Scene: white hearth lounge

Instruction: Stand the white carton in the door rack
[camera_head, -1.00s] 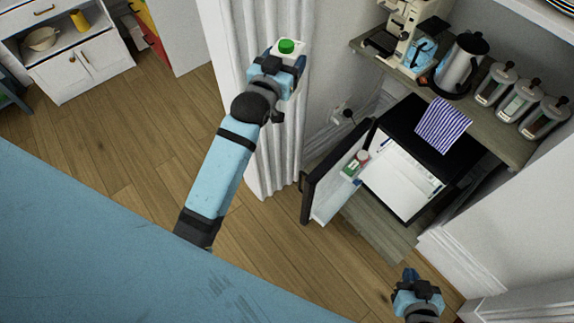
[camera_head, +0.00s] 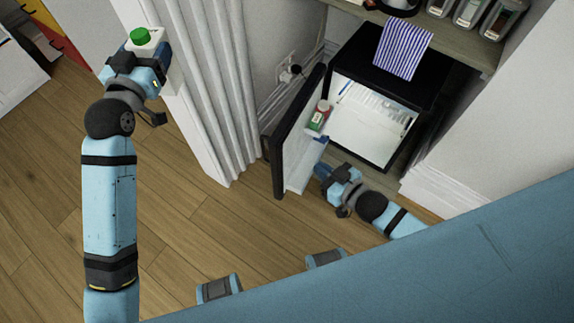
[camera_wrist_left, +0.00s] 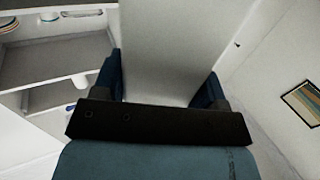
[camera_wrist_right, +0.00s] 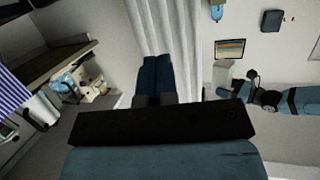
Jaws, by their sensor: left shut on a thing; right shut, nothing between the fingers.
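The white carton (camera_head: 153,50) with a green cap is held in my left gripper (camera_head: 146,60), up at the left in front of the white curtain. The left wrist view shows its pale side (camera_wrist_left: 165,55) filling the space between the fingers. The door rack (camera_head: 314,137) is on the inner side of the open black fridge door (camera_head: 291,150); a small carton with a red cap (camera_head: 319,115) stands in it. My right gripper (camera_head: 322,172) is shut and empty, close to the lower part of the open door; whether it touches cannot be told. Its shut fingers (camera_wrist_right: 157,75) show in the right wrist view.
The white curtain (camera_head: 210,90) hangs between the left arm and the fridge. The wooden floor (camera_head: 200,215) is clear.

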